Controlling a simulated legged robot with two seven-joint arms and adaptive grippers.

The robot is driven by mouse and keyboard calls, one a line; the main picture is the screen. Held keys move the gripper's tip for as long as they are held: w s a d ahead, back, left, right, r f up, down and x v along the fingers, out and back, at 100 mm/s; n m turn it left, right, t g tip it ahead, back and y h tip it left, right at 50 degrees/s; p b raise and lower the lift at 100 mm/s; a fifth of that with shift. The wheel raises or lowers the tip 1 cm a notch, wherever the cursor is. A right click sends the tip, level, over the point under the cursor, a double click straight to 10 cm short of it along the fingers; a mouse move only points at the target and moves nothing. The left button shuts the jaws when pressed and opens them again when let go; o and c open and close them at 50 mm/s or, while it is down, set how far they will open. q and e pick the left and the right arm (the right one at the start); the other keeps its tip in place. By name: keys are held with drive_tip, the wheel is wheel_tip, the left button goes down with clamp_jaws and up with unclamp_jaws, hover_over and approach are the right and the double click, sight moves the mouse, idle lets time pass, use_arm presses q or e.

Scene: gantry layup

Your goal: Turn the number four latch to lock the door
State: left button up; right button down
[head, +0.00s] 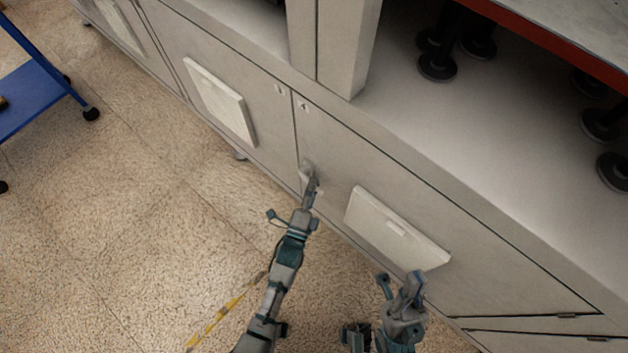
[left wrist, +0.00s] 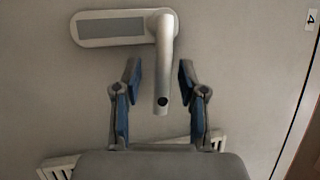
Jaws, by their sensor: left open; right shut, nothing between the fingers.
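The number four latch is a grey metal lever on an oval plate; it shows in the left wrist view (left wrist: 164,45), with the lever at right angles to the plate. In the head view the latch (head: 306,168) sits near the left edge of the number four door (head: 340,155) and is partly hidden by my gripper. My left gripper (head: 312,185) is open at the latch. In the left wrist view its fingers (left wrist: 160,72) stand on either side of the lever's free end, with a gap visible on both sides. My right gripper (head: 412,284) is shut and empty, low in the head view.
A label with 4 (head: 303,105) marks the door. White vented panels (head: 395,230) and (head: 221,103) stick out from the cabinet fronts. A blue cart (head: 40,90) stands at the far left.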

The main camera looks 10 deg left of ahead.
use_arm(q)
drive_tip(key=shift+w+d, duration=0.1)
drive_tip(key=shift+w, duration=0.2)
drive_tip(key=shift+w+r, duration=0.15)
clamp_jaws()
